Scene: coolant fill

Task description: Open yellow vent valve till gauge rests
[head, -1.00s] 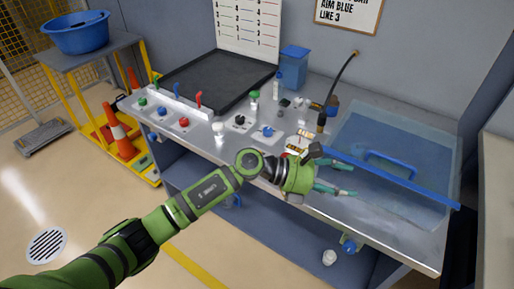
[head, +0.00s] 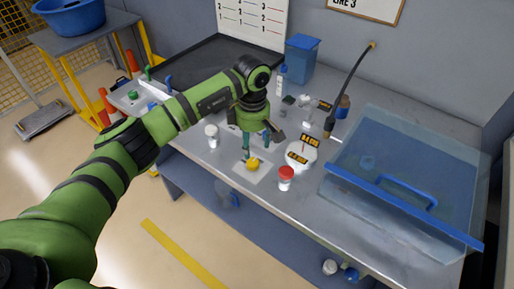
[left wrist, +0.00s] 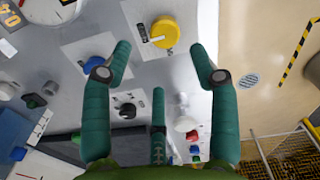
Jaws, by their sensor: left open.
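The yellow vent valve (head: 252,164) is a round yellow knob on a pale plate near the bench's front edge. In the left wrist view the yellow knob (left wrist: 165,32) sits at the top centre, beyond the fingertips. My left gripper (head: 257,143) is above and just behind the knob, open and empty, fingers pointing down. In the left wrist view its spread green fingers (left wrist: 161,52) are apart from the knob. The gauge (head: 300,155) is a round white dial with yellow-lettered labels, right of the knob; part of the dial (left wrist: 48,8) shows in the wrist view. Its reading is too small to tell.
A red-capped jar (head: 286,180) stands right of the yellow knob, and a white jar (head: 212,136) stands left. Blue (left wrist: 97,65) and black (left wrist: 125,109) knobs lie close by. A clear hood (head: 440,165) with a blue edge fills the bench's right side.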

